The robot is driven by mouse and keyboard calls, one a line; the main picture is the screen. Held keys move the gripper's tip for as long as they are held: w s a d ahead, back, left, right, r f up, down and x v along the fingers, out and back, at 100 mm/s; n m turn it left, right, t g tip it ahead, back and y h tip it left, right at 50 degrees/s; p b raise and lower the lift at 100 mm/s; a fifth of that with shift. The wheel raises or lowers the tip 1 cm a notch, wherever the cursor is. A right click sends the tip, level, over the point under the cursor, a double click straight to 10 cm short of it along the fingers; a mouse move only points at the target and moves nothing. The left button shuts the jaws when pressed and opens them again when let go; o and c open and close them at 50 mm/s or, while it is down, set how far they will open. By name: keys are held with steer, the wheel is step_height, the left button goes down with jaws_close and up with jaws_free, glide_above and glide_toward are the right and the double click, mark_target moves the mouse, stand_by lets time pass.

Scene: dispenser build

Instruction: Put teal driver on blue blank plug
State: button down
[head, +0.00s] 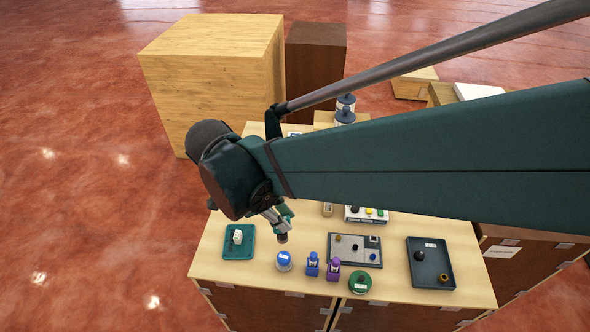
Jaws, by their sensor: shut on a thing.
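My gripper (278,217) is shut on a small teal thing (287,209), which appears to be the teal driver. It points down, with a brownish end below it, above the table's front left. Just below this end is a round blue piece (284,265) with a white label. An upright blue piece (312,266) stands to its right. I cannot tell which of these is the blue blank plug. The held thing looks apart from both, though the gap is hard to judge. My arm hides part of the table behind.
A teal tray (230,251) holding a white object lies left. A purple piece (333,271), a round green piece (360,286) and a grey board (340,258) with small parts lie right. A dark tray (440,262) is farther right. The table's front edge is close.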

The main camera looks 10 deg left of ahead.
steer(key=shift+f, duration=0.15)
steer(key=shift+f, duration=2.8)
steer(key=shift+f, duration=0.15)
steer(key=shift+f, duration=1.9)
steer(key=shift+f, duration=0.2)
steer(key=c, duration=2.4)
jaws_free()
steer(key=shift+r, duration=0.25)
steer(key=shift+v, duration=5.95)
